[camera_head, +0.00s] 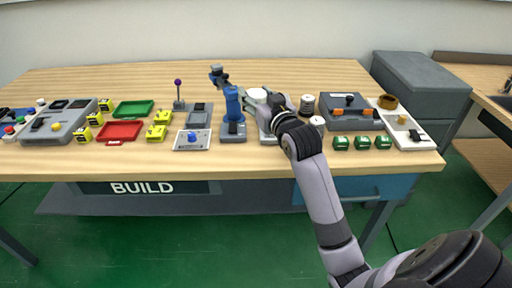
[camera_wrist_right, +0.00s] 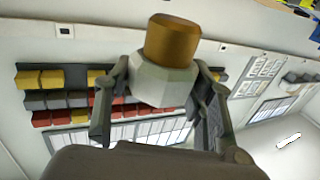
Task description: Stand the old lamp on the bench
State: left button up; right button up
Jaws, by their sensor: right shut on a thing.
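My right gripper (camera_head: 258,102) reaches over the back middle of the bench. In the right wrist view, its two fingers (camera_wrist_right: 163,105) are shut on a pale, faceted body with a brass-brown cylindrical end, which I take to be the old lamp (camera_wrist_right: 168,68). In the head view, a white round part (camera_head: 257,95) shows at the gripper, partly hidden by my wrist. I cannot tell whether it touches anything below. The wooden bench (camera_head: 200,165) runs across the head view. My left gripper is not in view.
A blue jointed device (camera_head: 233,105) stands just left of my gripper. A grey box with orange latches (camera_head: 350,110), green blocks (camera_head: 362,143) and a white tray (camera_head: 405,125) are to the right. Red (camera_head: 120,131) and green trays (camera_head: 133,109) are left. The bench's front strip is clear.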

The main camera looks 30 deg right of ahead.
notch_tip(320, 180, down, 16)
jog(key=shift+r+b, duration=0.15)
jog(key=shift+b, duration=0.5)
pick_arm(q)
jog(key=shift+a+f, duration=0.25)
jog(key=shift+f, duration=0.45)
pick_arm(e)
jog(key=o, duration=1.2)
